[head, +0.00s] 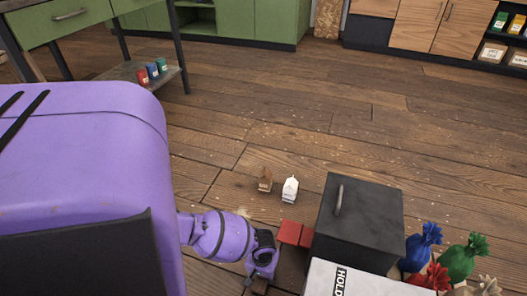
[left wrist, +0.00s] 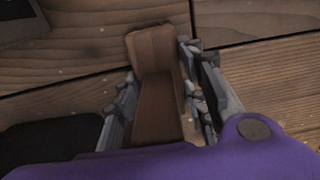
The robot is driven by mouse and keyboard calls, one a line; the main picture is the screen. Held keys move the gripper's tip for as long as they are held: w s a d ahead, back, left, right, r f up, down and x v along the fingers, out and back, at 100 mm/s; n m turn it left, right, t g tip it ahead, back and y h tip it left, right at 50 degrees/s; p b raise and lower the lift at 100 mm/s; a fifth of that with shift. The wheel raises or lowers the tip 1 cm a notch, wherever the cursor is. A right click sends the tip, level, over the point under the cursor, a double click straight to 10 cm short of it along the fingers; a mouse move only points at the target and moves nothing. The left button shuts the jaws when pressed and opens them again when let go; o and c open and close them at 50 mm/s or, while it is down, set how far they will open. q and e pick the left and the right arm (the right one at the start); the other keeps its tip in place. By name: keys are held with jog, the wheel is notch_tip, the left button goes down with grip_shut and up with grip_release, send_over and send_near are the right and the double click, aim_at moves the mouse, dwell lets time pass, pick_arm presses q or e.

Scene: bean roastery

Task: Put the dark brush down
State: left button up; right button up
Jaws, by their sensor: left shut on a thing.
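My left gripper (head: 256,280) is low at the bottom edge of the head view, beside the red blocks and close over the plank floor. In the left wrist view it (left wrist: 160,78) is shut on a dark brown, blocky thing, which I take for the dark brush (left wrist: 156,105). The brush lies lengthwise between the two fingers, with its broader end beyond the fingertips. Only a bit of brown shows at the gripper in the head view. I cannot tell whether the brush touches the floor. My right gripper is not in view.
A dark box with a handle (head: 358,215) and red blocks (head: 294,233) stand right of the gripper. Coloured sacks (head: 424,245) stand farther right. A small brown thing (head: 265,180) and a white carton (head: 290,189) stand on the floor ahead. The floor (head: 330,110) beyond is clear.

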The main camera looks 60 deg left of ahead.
pick_arm(q)
jog(key=shift+f, duration=0.1)
jog(key=o, duration=0.9)
jog(key=shift+o, duration=1.4)
